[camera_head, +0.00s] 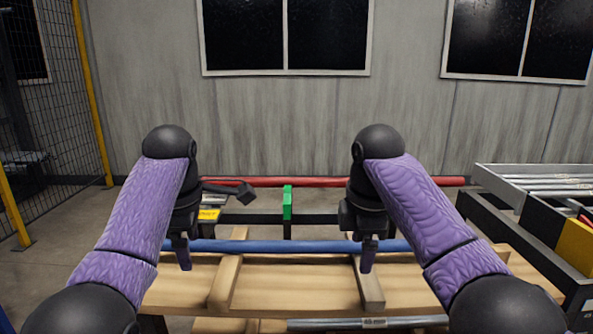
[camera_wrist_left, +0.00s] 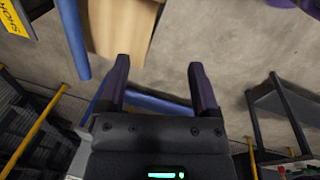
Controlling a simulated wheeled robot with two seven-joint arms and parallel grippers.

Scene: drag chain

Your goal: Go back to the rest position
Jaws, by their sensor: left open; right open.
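My left gripper (camera_head: 182,255) points down at the left end of a long blue bar (camera_head: 290,246), which lies across a wooden pallet-like stand (camera_head: 290,290). My right gripper (camera_head: 367,257) points down at the same bar, right of the middle. In the left wrist view, my left gripper (camera_wrist_left: 160,85) has its two dark purple fingers spread apart, with nothing held between the tips. A blue length (camera_wrist_left: 155,104) shows behind the fingers there. I cannot tell whether either gripper touches the bar.
A red bar (camera_head: 290,182) lies behind, with a green block (camera_head: 287,203) and a yellow label (camera_head: 208,214) in front of it. A rack of metal rails (camera_head: 545,182) stands at the right. A mesh fence (camera_head: 55,100) stands at the left.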

